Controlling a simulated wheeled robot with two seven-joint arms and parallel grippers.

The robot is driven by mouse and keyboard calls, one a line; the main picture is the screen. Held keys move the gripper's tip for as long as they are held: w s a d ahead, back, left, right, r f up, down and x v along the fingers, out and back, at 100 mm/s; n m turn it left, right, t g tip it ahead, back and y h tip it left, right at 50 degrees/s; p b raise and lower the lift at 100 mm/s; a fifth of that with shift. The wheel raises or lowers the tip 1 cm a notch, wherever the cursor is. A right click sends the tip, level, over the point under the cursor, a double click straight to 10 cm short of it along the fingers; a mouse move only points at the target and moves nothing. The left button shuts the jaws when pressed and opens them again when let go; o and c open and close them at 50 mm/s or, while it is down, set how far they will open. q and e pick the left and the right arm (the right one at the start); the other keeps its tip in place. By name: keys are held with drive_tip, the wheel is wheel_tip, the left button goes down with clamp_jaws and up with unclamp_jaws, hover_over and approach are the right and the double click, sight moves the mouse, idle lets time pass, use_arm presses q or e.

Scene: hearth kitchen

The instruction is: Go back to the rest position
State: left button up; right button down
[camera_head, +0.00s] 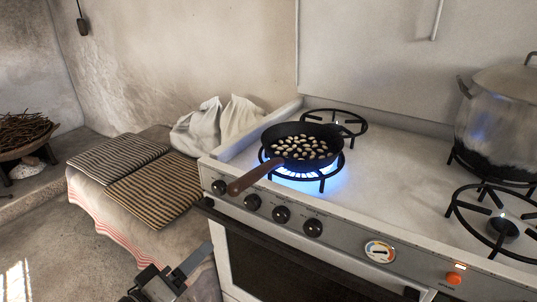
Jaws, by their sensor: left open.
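My left gripper (170,282) is low in the picture, in front of the stove's left side. It is open and nothing shows between its fingers. It is apart from the stove and from the pan handle above it. A dark frying pan (334,150) with several pale pieces in it sits on the front left burner, over a blue flame. Its brown wooden handle (255,177) points toward the front left, past the stove edge. My right gripper is out of view.
The white stove (395,185) has front knobs, an oven handle and an orange light. A large metal pot (500,115) stands at the right. Striped cushions (150,192) and white cloth (215,125) lie on a bench at the left. A basket of twigs (22,135) is far left.

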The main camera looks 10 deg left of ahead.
use_arm(q)
drive_tip(key=s+d+f+m+g+y+p, duration=0.2)
drive_tip(key=s+d+f+m+g+p, duration=0.4)
drive_tip(key=s+m, duration=0.3)
drive_tip(key=shift+d+y+p, duration=0.4)
drive_tip(key=shift+d+p, duration=0.4)
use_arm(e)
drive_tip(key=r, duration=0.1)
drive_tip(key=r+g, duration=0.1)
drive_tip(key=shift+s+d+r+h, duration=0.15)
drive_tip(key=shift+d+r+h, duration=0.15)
